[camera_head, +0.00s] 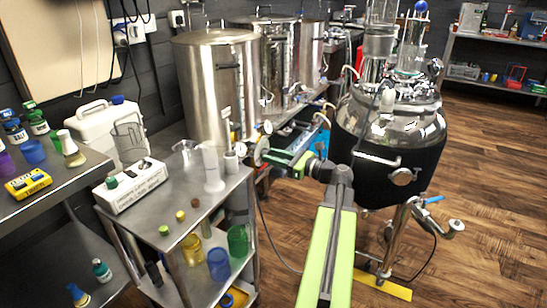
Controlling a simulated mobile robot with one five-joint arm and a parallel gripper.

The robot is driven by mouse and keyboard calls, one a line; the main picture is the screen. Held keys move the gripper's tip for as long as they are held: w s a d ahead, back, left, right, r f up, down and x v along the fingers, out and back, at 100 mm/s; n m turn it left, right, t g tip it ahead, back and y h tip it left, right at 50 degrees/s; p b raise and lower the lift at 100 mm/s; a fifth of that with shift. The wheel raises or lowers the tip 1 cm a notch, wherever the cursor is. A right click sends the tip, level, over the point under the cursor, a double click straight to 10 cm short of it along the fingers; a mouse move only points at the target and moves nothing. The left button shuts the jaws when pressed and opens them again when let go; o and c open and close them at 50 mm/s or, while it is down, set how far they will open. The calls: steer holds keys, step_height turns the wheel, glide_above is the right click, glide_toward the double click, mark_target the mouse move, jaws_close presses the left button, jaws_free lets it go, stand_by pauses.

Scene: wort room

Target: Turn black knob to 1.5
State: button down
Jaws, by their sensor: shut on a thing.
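My gripper (270,156) is at the end of my green and grey arm, beside the right edge of the metal cart. Its jaws are closed at a small round dial-like fitting (260,148), in front of the steel pots. The black knob appears to be this dark part between the jaws, largely covered by them. Its pointer, the scale and the 1.5 mark are too small to read.
A metal cart (185,203) stands left of my gripper, with a white box (136,187) and a white stand (212,168) on it. Steel pots (213,85) stand behind. A dark-jacketed vessel (390,150) is close on the right. Wooden floor is clear at far right.

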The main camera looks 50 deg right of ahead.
steer(key=c, duration=1)
jaws_free()
steer(key=shift+s, duration=0.1)
steer(key=v, duration=1.7)
steer(key=shift+s, duration=0.15)
